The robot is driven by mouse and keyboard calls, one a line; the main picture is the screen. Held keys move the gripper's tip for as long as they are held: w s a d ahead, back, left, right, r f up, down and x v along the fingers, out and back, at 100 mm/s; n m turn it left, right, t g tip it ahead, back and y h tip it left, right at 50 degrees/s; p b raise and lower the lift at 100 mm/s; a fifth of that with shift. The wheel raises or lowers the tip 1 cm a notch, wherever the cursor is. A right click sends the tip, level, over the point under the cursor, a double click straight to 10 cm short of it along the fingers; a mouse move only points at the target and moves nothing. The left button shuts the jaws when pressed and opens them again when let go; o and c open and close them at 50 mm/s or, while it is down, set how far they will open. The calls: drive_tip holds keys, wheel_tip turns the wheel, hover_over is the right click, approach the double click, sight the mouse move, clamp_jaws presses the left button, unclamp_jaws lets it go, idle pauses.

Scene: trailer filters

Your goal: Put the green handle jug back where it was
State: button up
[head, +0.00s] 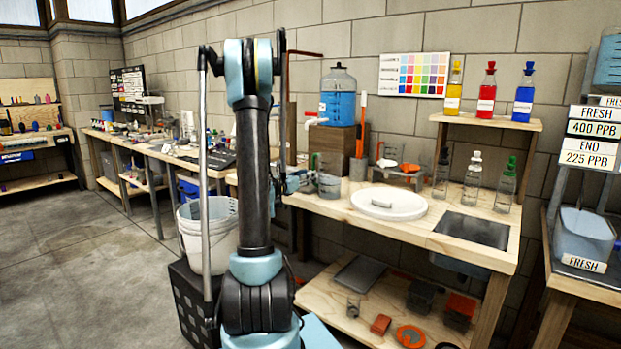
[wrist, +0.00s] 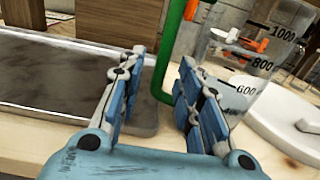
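The green handle jug (wrist: 240,82) is a clear measuring jug with black marks of 600, 800 and 1000, at the right of the wrist view. Its green handle (wrist: 163,75) runs down between the fingers of my gripper (wrist: 160,72). The fingers are apart, one on each side of the handle, with gaps showing. In the head view the jug (head: 329,184) stands on the wooden bench (head: 340,207), left of the round white lid. My gripper (head: 296,181) is at its left side, partly hidden behind my arm.
A grey tray (wrist: 60,88) lies left of the jug in the wrist view. The round white lid (head: 390,203) is to its right. A blue water container (head: 338,97) sits on a wooden block behind. A sink (head: 472,230) and several bottles are further right.

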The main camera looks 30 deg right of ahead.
drive_tip(key=s+a+f+m+g+y, duration=0.1)
drive_tip(key=s+a+f+m+y, duration=0.3)
drive_tip(key=s+a+m, duration=0.3)
drive_tip(key=s+a+f+m+g+y, duration=0.2)
drive_tip(key=s+a+f+m+y, duration=0.2)
drive_tip(key=s+a, duration=1.1)
drive_tip(key=s+a+f+m+g+y, duration=0.1)
drive_tip(key=s+a+f+m+y, duration=0.2)
drive_tip(key=s+a+m+y, duration=0.5)
drive_tip(key=s+a+m, duration=0.3)
drive_tip(key=s+a, duration=0.1)
drive_tip(key=a, duration=0.6)
drive_tip(key=shift+f+g+y, duration=0.3)
drive_tip(key=shift+f, duration=0.1)
drive_tip(key=shift+w+f, duration=0.2)
drive_tip(key=shift+w, duration=0.15)
drive_tip(key=shift+d, duration=0.1)
